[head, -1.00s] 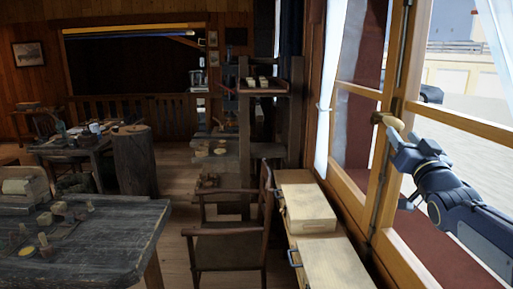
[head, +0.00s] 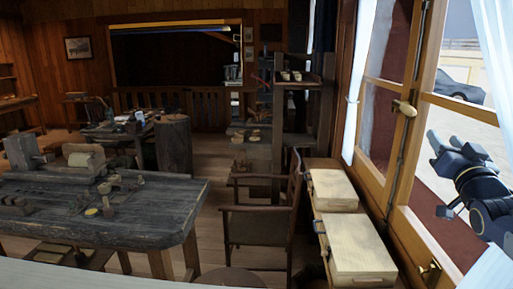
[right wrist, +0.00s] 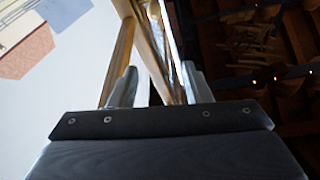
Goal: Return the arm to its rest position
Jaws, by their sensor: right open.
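My right gripper (head: 438,176) is at the right side of the head view, in front of the window. Its fingers are spread apart and I see nothing held between them. In the right wrist view its two pale fingers (right wrist: 157,87) stand apart above the dark gripper body, with a wooden bar of the window frame behind them. Part of my right arm is cut off by the right edge of the head view. My left gripper does not show in either view.
The wooden window frame (head: 397,170), with its handle (head: 404,108), is close to my right arm. Pale boxes (head: 357,250) sit on a low cabinet under the window. A chair (head: 262,225) stands in the middle, and a dark workbench (head: 140,222) with spools at left.

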